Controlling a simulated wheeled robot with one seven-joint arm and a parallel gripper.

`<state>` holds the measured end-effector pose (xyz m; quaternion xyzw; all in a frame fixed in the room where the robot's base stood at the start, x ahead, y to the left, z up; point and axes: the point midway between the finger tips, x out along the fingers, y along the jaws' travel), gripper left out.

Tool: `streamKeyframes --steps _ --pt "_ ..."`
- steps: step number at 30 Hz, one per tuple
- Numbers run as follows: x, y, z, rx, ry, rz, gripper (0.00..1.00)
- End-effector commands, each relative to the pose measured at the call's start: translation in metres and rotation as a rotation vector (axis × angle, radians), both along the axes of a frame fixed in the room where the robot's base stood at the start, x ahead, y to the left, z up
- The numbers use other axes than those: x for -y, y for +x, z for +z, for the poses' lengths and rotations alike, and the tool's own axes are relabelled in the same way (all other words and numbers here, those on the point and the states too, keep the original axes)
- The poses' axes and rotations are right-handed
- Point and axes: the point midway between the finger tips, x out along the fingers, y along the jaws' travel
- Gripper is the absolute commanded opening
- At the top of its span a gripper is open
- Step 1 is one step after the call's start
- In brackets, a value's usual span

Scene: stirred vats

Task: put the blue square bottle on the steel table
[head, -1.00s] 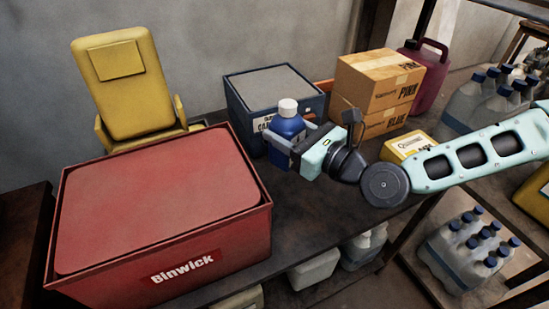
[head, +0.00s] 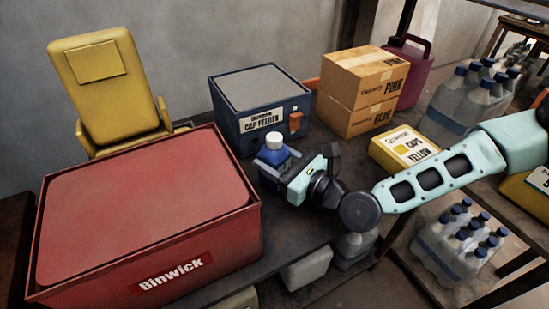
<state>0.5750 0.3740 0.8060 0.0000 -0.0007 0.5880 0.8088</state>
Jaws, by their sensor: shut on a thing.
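The blue square bottle (head: 270,157) with a white cap stands upright between the jaws of my gripper (head: 277,168). My gripper is shut on its body, and the jaws hide part of it. The bottle is just right of the red Binwick box and in front of the blue cap feeder. The dark table top (head: 313,222) lies below and around it. I cannot tell whether the bottle's base touches the table or hangs slightly above it. I cannot tell from this view whether this dark table is the steel table.
A red Binwick box (head: 150,262) fills the left. The blue cap feeder (head: 262,135), cardboard boxes (head: 356,92), a maroon jug (head: 412,70) and a yellow caps box (head: 405,150) stand behind and right. Wrapped bottles (head: 462,240) sit lower right. Bare table shows near the front edge.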

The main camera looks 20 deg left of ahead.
Motion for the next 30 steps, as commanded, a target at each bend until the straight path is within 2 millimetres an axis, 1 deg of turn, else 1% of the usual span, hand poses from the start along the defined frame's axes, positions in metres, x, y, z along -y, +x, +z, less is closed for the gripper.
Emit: streamKeyframes --steps 1,2,3,11,15,17,20,27,30 --pt "0.0 0.0 -0.003 -0.001 0.0 0.0 0.54" --pt "0.0 0.0 -0.002 -0.001 0.0 0.0 0.62" --pt "0.0 0.0 -0.001 -0.001 0.0 0.0 0.73" --pt "0.0 0.0 -0.001 -0.001 0.0 0.0 0.73" --pt "0.001 0.0 0.004 -0.001 -0.001 0.0 0.73" --pt "0.01 -0.002 0.001 -0.003 -0.001 -0.002 0.73" --pt "0.028 -0.008 0.001 -0.005 0.0 -0.003 0.73" --pt "0.077 -0.023 0.002 -0.005 0.002 -0.004 0.73" --pt "0.093 -0.029 0.002 -0.004 0.0 -0.003 0.73"
